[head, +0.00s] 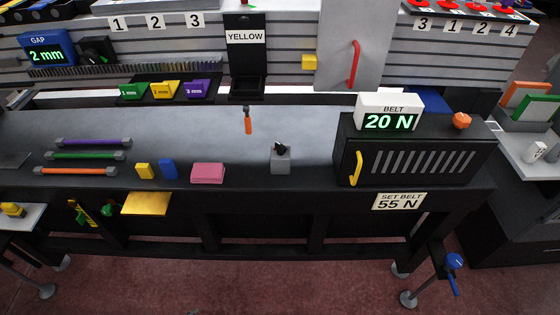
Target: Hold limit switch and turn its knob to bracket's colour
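A small grey box with a black knob (281,158) on top stands on the table right of centre; it looks like the limit switch. Its knob's setting and any colour marks are too small to read. I cannot tell for sure which part is the bracket. A black holder (245,65) with a sign reading YELLOW stands at the back, and a yellow plate (146,203) sits at the table's front edge. Neither of my grippers is in view.
A black belt unit (415,158) reading 20 N fills the table's right end; its set label (398,201) reads 55 N. Coloured rods (82,156), small blocks (168,169), a pink pad (208,173) and an orange-handled tool (248,122) lie leftward. Grey tabletop (320,130) around the switch is clear.

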